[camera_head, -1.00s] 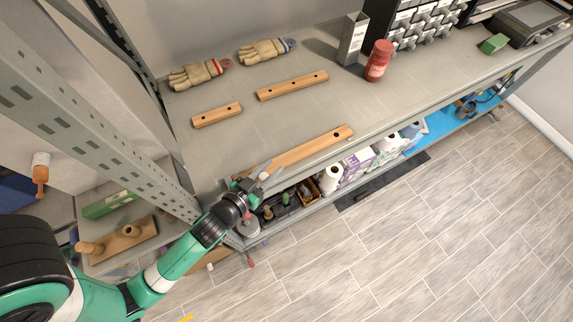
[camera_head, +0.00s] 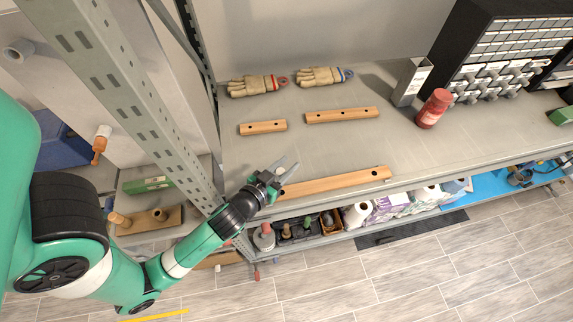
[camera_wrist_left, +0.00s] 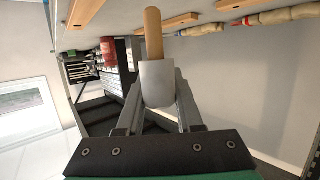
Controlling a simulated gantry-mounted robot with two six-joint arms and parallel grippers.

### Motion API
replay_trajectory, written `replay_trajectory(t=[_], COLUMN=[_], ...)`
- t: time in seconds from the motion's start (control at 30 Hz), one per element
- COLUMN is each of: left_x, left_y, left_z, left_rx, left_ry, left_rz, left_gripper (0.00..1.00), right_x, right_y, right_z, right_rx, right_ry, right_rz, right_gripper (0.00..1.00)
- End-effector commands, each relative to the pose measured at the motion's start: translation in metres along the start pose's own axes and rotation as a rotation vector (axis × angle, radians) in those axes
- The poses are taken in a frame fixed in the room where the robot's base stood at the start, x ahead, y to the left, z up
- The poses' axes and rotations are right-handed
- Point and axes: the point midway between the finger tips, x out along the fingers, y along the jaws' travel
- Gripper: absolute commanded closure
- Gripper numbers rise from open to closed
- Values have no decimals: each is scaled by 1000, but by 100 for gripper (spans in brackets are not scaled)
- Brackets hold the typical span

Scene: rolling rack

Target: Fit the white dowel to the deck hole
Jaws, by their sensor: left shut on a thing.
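My left gripper (camera_head: 285,170) is shut on a pale, white-looking piece, taken as the white dowel (camera_wrist_left: 157,82), which shows between the fingers in the left wrist view. It is small and partly hidden in the head view. The gripper is over the near left part of the shelf, by the left end of a long wooden board (camera_head: 335,182). My right gripper is not in view.
Two shorter wooden bars with holes (camera_head: 263,127) (camera_head: 341,115) lie farther back, before two gloves (camera_head: 252,85) (camera_head: 320,76). A red bottle (camera_head: 433,108) stands at right.

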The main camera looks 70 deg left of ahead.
Motion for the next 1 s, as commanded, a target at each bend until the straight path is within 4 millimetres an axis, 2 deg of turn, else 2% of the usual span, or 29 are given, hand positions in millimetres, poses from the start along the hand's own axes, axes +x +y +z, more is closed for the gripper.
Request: replay_trajectory(t=[0.03,0.2,0.4,1.0], left_x=[3,9,13,13], left_y=[0,0,0,0], left_z=[10,29,44,44], left_rx=[0,0,1,1], left_ry=[0,-1,-1,0], left_rz=[0,0,0,0], left_gripper=[100,100,100,100], right_x=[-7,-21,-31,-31], right_y=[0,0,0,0], right_z=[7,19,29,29], right_rx=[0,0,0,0], right_ry=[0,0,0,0], right_rz=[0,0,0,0], right_gripper=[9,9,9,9])
